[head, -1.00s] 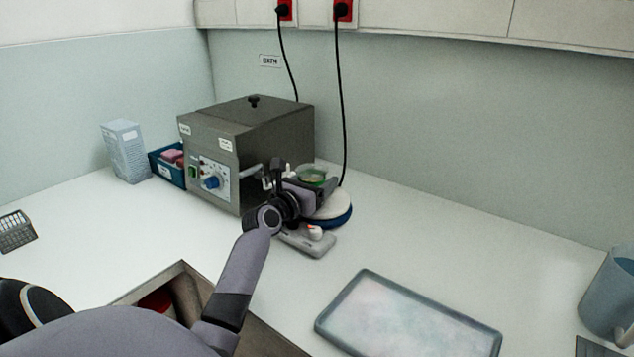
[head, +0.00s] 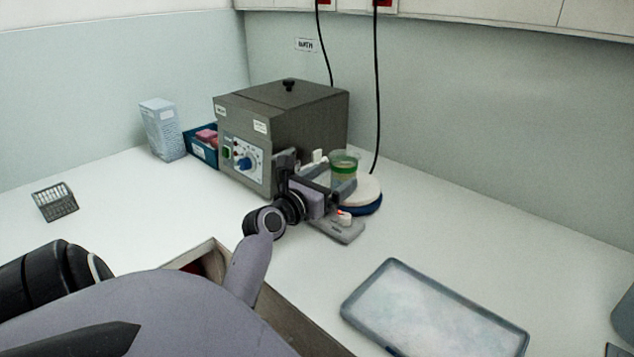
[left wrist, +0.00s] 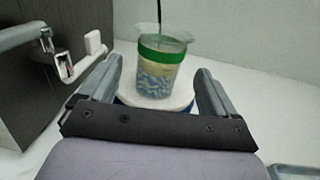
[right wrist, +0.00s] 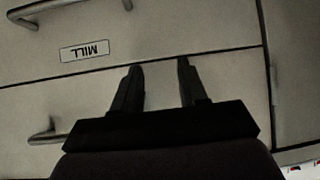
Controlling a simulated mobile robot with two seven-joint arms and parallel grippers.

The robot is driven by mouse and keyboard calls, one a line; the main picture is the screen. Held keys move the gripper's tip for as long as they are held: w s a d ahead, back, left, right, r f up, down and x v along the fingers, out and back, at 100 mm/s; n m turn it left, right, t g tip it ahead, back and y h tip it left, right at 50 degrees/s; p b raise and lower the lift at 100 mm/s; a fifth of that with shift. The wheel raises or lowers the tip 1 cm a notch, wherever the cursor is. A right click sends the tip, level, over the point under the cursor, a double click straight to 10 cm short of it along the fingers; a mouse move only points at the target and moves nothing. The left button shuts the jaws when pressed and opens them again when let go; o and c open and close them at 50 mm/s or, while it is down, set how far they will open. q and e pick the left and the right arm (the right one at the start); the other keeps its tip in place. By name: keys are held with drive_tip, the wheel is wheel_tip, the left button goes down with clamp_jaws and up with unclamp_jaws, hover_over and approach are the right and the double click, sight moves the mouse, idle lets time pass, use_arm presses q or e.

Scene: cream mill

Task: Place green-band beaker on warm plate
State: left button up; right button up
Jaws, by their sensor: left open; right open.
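The green-band beaker (head: 344,166) stands upright on the round warm plate (head: 366,193), which has a pale top and a blue rim. In the left wrist view the beaker (left wrist: 160,65) shows a green band and patterned contents, and the plate (left wrist: 182,107) shows beneath it. My left gripper (head: 332,182) is open, its fingers apart on the near side of the beaker. In the left wrist view the beaker is beyond the fingertips (left wrist: 158,75), with gaps on both sides. My right gripper (right wrist: 160,75) is open and empty, facing cabinet fronts.
A grey bath box (head: 285,125) with a knob panel and a front handle stands close left of my left gripper. A control unit (head: 340,228) lies in front of the plate. A shallow tray (head: 435,310) lies at front right. The back right counter is clear.

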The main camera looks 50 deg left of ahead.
use_arm(q)
drive_tip(key=shift+s+d, duration=0.2)
drive_tip(key=shift+s, duration=0.9)
drive_tip(key=shift+s+d, duration=0.2)
drive_tip(key=shift+s, duration=0.9)
